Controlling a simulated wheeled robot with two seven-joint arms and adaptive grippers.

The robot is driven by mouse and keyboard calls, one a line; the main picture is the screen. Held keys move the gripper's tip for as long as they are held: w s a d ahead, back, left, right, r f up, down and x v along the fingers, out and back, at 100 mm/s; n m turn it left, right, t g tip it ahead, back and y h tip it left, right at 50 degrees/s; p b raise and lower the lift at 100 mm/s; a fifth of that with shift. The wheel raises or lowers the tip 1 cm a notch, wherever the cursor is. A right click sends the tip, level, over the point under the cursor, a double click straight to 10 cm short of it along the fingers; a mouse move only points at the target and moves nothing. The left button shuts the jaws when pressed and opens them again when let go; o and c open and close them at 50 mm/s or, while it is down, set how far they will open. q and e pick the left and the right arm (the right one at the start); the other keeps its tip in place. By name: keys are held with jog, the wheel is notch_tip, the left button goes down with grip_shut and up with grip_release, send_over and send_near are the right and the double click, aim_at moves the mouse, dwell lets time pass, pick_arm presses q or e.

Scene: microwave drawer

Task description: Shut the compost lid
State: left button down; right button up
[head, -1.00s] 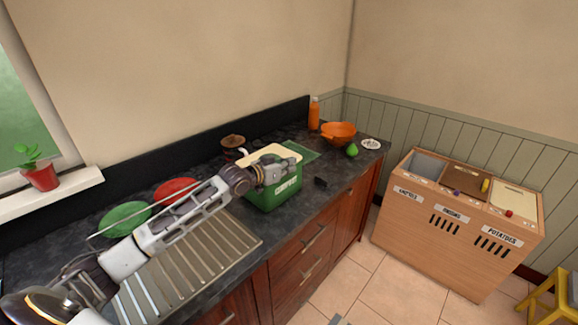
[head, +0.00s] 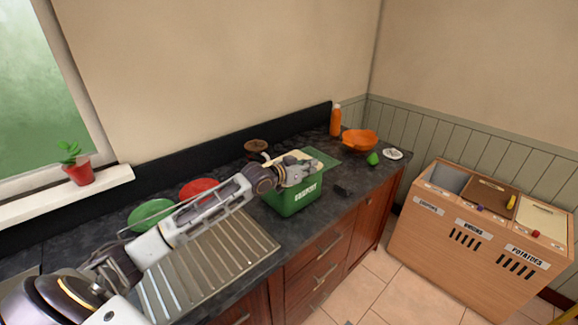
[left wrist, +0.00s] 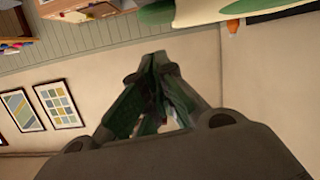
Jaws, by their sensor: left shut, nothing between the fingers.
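The green compost bin (head: 298,199), labelled COMPOST, stands on the dark counter just past the draining board. A flat green panel (head: 326,160), which looks like its lid, shows behind the bin and seems folded back. A cream surface shows at the bin's top, partly hidden by my left gripper (head: 313,165). That gripper is shut and empty, over the bin's top in the head view; whether it touches is unclear. The left wrist view shows its closed fingers (left wrist: 158,95), with green and cream edges above. My right gripper is not in view.
An orange bowl (head: 359,140), orange bottle (head: 335,120) and green pear-like item (head: 373,159) stand to the right. A wooden sorting cabinet (head: 480,235) stands across the floor.

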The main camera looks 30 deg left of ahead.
pick_arm(q)
jog(key=shift+r+p, duration=0.5)
jog(key=shift+r, duration=0.2)
jog(key=shift+s+a+b, duration=0.3)
jog(key=shift+s, duration=0.4)
jog(key=b+v, duration=0.1)
jog(key=v, duration=0.7)
jog(key=shift+s+b, duration=0.2)
jog(key=shift+b, duration=0.15)
jog(key=shift+d+r, duration=0.1)
jog(key=shift+r, duration=0.05)
